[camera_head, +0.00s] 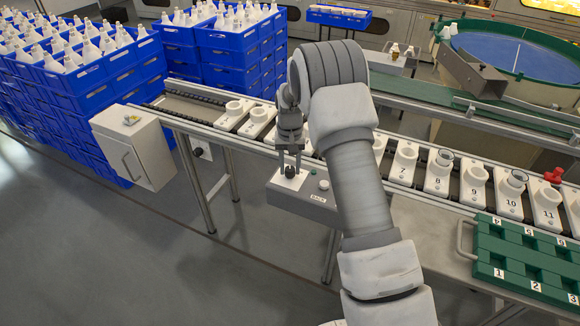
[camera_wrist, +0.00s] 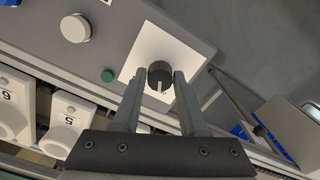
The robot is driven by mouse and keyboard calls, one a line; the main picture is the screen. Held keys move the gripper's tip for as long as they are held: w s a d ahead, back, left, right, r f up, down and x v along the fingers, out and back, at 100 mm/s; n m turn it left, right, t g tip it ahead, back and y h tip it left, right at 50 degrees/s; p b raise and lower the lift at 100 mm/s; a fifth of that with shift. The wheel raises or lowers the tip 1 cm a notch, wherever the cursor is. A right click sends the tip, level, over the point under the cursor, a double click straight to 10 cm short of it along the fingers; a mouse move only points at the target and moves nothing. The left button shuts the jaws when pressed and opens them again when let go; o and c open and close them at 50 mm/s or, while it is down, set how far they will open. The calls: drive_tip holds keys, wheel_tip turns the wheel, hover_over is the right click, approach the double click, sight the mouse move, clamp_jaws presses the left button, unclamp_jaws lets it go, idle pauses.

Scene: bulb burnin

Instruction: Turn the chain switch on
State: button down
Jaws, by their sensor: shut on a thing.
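A dark round rotary knob (camera_wrist: 159,72) sits on a square white plate (camera_wrist: 143,57) on a grey control box (camera_head: 328,207). A pale pointer mark shows on the knob, with small marks beside it too small to read. My gripper (camera_head: 290,168) reaches down to this plate from above. In the wrist view its two fingers (camera_wrist: 160,79) stand on either side of the knob, shut on it. In the head view the fingers mostly hide the knob. I cannot read for sure whether the box's label (camera_head: 318,198) names the chain.
A green button (camera_wrist: 107,75) and a larger pale round knob (camera_wrist: 76,28) share the panel. Numbered white socket carriers (camera_head: 438,176) line the conveyor behind the box. A green numbered tray (camera_head: 497,252) lies at right. A grey cabinet (camera_head: 150,158) stands left; floor in front is clear.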

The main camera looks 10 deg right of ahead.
sight(290, 169)
drive_tip(key=m, duration=0.6)
drive_tip(key=m+p, duration=0.1)
drive_tip(key=m, duration=0.5)
idle(0.6)
drive_tip(key=shift+c, duration=2.2)
unclamp_jaws()
wheel_tip(290, 169, up, 18)
drive_tip(key=p, duration=0.2)
drive_tip(key=shift+f, duration=0.25)
